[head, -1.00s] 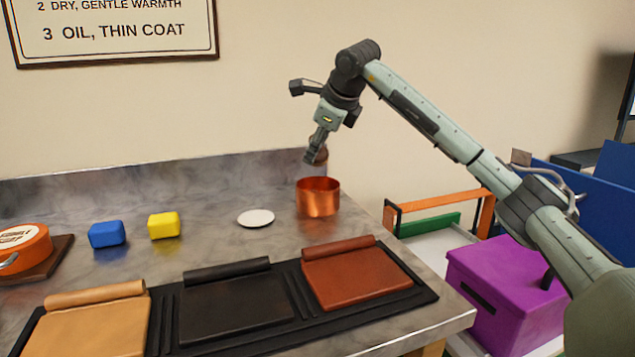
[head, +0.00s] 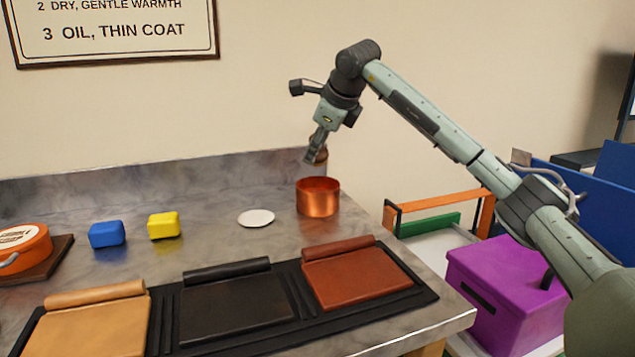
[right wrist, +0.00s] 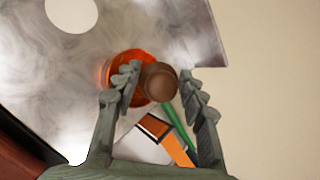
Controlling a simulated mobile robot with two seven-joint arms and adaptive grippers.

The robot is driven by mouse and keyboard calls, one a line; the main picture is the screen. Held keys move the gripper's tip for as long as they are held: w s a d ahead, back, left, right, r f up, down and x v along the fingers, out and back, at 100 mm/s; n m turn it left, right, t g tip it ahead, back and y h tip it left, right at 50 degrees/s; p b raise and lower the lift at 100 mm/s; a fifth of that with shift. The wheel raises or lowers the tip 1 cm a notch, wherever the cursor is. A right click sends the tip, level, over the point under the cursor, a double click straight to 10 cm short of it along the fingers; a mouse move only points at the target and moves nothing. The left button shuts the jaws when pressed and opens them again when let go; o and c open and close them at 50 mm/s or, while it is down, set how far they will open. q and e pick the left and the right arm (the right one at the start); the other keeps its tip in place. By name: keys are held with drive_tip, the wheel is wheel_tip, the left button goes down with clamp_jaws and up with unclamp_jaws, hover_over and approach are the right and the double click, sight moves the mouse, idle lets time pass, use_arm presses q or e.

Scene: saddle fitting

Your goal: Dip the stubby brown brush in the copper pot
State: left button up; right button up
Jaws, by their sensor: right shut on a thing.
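The copper pot (head: 318,198) stands on the metal bench near its back right corner. My right gripper (head: 314,157) is above the pot, pointing down. It is shut on the stubby brown brush (head: 321,155), of which only a brown rounded part shows behind the fingers. In the right wrist view the brush (right wrist: 160,82) is a brown round knob between the fingers (right wrist: 162,92), and the copper pot (right wrist: 122,68) lies below it, partly covered. The bristle end is hidden. My left gripper is out of view.
A white dish (head: 256,218) lies left of the pot. Blue (head: 107,234) and yellow (head: 164,225) blocks and an orange tin (head: 22,250) are farther left. A black mat (head: 425,296) with leather pieces lies in front. A purple box (head: 505,290) is right of the bench.

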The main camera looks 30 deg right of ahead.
drive_tip(key=shift+r, duration=2)
